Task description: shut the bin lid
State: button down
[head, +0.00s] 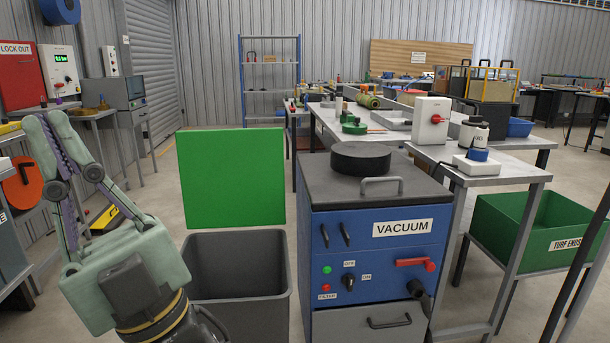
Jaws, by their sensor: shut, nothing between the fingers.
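The bin (238,308) is a grey open-topped box in the lower middle of the head view. Its green lid (231,178) stands upright at the back of the bin, so the opening shows. My gripper (45,124) is at the left, raised with its fingers pointing up, left of the lid and apart from it. It is shut and empty. My gripper's palm and wrist cover the area left of the bin's front.
A blue vacuum cabinet (375,245) with a black round cap (361,158) on top stands close right of the bin. Benches (520,160) and a green turf-ends crate (530,233) are further right. A red lock-out box (22,75) hangs at the left. Open floor lies behind the lid.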

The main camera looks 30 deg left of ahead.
aim_at(230, 178)
jog(key=j+u, duration=0.15)
jog(key=u, duration=2.35)
jog(key=i+j, duration=0.1)
jog(key=i, duration=1.2)
jog(key=i+z, duration=0.25)
jog(key=i, duration=0.45)
jog(key=i+j+z, duration=0.25)
jog(key=i, duration=0.45)
jog(key=i+l+z, duration=0.1)
jog(key=i+z, duration=0.25)
jog(key=i, duration=0.3)
jog(key=i+z, duration=0.3)
jog(key=i, duration=0.4)
jog(key=i+j+z, duration=0.1)
jog(key=i+z, duration=0.15)
jog(key=i, duration=0.3)
jog(key=i+j+z, duration=0.25)
jog(key=i, duration=0.25)
jog(key=z, duration=3.05)
